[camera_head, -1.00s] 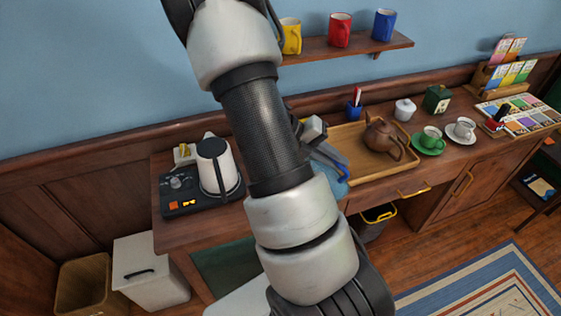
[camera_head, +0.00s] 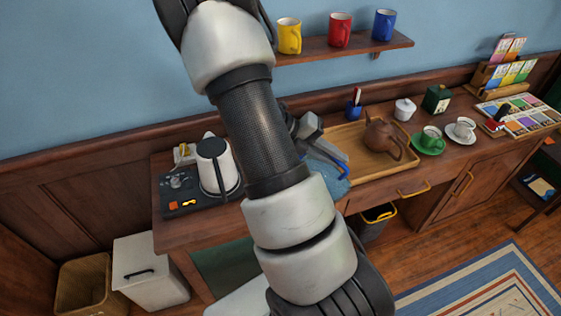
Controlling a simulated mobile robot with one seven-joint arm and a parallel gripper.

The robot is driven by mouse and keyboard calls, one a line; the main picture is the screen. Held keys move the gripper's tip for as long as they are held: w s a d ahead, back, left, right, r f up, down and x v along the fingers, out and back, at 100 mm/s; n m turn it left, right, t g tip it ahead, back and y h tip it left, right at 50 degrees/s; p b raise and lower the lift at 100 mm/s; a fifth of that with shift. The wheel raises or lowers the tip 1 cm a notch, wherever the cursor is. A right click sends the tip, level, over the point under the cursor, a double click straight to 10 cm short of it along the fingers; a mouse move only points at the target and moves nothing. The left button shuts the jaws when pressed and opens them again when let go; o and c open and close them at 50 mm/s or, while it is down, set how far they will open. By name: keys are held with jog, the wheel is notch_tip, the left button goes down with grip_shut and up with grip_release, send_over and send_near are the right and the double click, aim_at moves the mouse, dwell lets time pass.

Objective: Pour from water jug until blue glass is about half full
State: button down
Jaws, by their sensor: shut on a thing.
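My gripper (camera_head: 309,128) shows only in part past the right side of my arm, over the left end of the wooden tray; its fingertips are hidden. Just below it is a pale blue, see-through thing with a darker blue bar (camera_head: 325,162), which looks like the water jug in my gripper's hold. Most of it is behind my arm. I cannot make out its tilt, its water level or any stream. I cannot pick out the blue glass; it may be hidden behind my arm.
The wooden tray (camera_head: 402,162) holds a brown teapot (camera_head: 380,138). A white kettle (camera_head: 214,165) stands at the left. A shelf with several mugs (camera_head: 340,48) is above.

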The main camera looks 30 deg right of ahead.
jog(key=shift+w+a+r, duration=0.1)
jog(key=shift+w+r, duration=0.15)
jog(key=shift+r, duration=0.25)
dwell(1.9)
